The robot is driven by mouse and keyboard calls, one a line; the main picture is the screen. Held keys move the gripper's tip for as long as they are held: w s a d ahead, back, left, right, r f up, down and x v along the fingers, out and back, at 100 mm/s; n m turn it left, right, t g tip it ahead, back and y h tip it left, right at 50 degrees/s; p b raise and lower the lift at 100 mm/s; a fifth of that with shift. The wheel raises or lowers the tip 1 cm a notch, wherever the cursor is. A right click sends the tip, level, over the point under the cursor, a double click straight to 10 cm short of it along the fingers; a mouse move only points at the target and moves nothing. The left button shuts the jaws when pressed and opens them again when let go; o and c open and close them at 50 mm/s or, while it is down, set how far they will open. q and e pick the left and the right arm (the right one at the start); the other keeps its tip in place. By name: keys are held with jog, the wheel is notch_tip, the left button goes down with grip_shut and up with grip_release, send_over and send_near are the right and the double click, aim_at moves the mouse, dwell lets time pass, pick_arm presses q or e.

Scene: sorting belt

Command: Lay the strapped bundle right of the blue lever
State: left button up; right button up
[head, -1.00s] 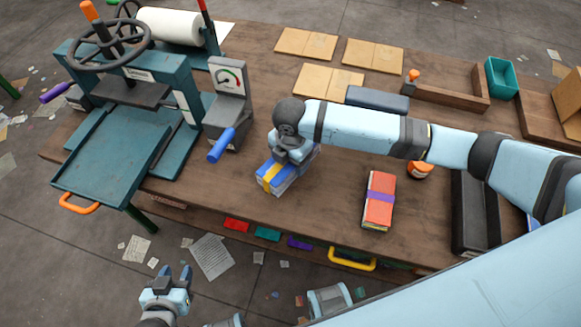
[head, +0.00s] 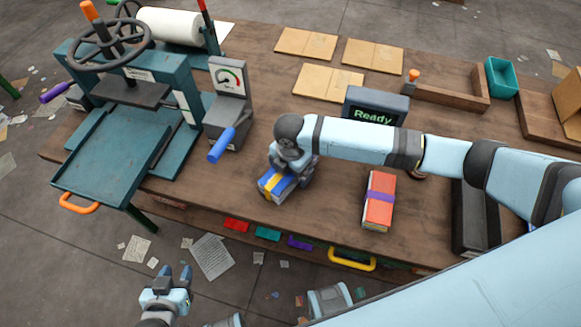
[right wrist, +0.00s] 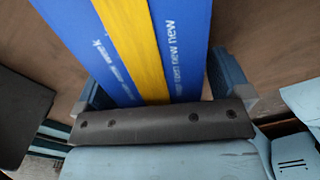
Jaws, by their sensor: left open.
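The strapped bundle (head: 277,187) is blue with a yellow strap. It lies flat at the table's front part, to the right of the blue lever (head: 222,145) in the head view. My right gripper (head: 289,168) reaches down over its back end, with a finger on each side, shut on it. In the right wrist view the bundle (right wrist: 150,45) fills the space between the fingers. I cannot tell whether its underside touches the table. My left gripper (head: 178,277) is open and empty, below the front edge of the table.
A red bundle with a purple strap (head: 379,200) lies to the right. A display (head: 374,117) reads "Ready". The teal press (head: 115,150) stands left, beside the gauge post (head: 228,92). Bare wood lies between the two bundles.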

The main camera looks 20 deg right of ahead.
aim_at(269, 182)
jog(key=shift+r, duration=0.1)
notch_tip(269, 182, up, 12)
jog(key=shift+r, duration=0.1)
dwell(0.4)
dwell(0.4)
